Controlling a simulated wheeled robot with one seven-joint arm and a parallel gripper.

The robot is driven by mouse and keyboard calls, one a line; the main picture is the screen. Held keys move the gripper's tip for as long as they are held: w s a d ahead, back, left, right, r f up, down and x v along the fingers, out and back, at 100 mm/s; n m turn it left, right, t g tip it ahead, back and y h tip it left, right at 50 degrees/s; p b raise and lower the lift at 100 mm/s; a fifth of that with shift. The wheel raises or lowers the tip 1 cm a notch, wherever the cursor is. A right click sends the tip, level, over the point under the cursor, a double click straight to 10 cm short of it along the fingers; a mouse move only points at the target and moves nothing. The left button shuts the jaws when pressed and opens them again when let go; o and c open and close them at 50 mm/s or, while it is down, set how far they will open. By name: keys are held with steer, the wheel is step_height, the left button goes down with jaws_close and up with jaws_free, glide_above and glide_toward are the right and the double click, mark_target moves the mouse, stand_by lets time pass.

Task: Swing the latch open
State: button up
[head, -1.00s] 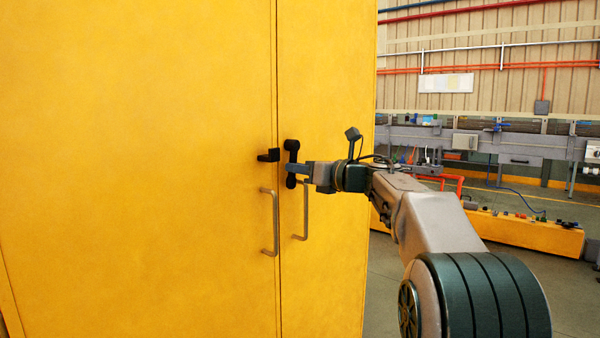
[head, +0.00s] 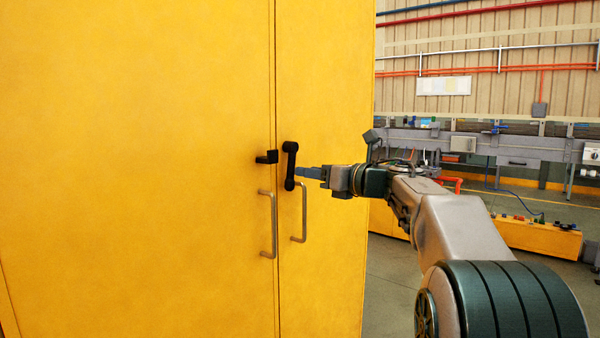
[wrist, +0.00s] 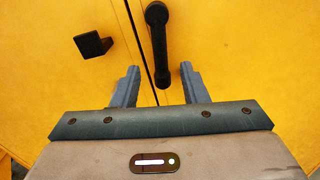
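The latch (head: 290,166) is a black bar with rounded ends on the right door of a yellow cabinet (head: 130,130). It hangs close to vertical and also shows in the wrist view (wrist: 158,45). A black catch block (head: 266,157) sits on the left door, apart from the latch; it also shows in the wrist view (wrist: 92,44). My gripper (head: 298,171) is just right of the latch's lower end in the head view.
Two bar handles hang below, one on the left door (head: 272,225) and one on the right door (head: 304,212). A workbench (head: 470,142) and a low yellow unit (head: 535,236) stand behind.

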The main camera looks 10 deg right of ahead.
steer(key=v, duration=0.9)
steer(key=shift+s+d+r, duration=0.1)
steer(key=d+r+m+t+h+p, duration=0.25)
steer(key=m+h+p, duration=0.2)
steer(key=m, duration=0.45)
steer(key=d+r+m+t+h+p, duration=0.1)
steer(key=r+m+t+h+p, duration=0.3)
steer(key=m, duration=0.6)
steer(key=s+a+f+m+g+h+p, duration=0.2)
steer(key=s+f+m+g+h+p, duration=0.65)
steer(key=s+f+m, duration=0.75)
steer(key=s+a+f+m+g+y+p, duration=0.1)
steer(key=s+a+f+m+g+y, duration=0.1)
steer(key=s, duration=0.4)
steer(key=s+a+f+m+g+y+p, duration=0.1)
steer(key=s+a+f+m+g+y, duration=0.1)
steer(key=s+a+f+m+g, duration=0.2)
steer(key=s+a+m+g, duration=0.1)
steer(key=s+m+g, duration=0.1)
steer(key=s, duration=0.1)
steer(key=shift+y+p, duration=0.3)
steer(key=shift+y, duration=0.1)
steer(key=shift+c, duration=0.3)
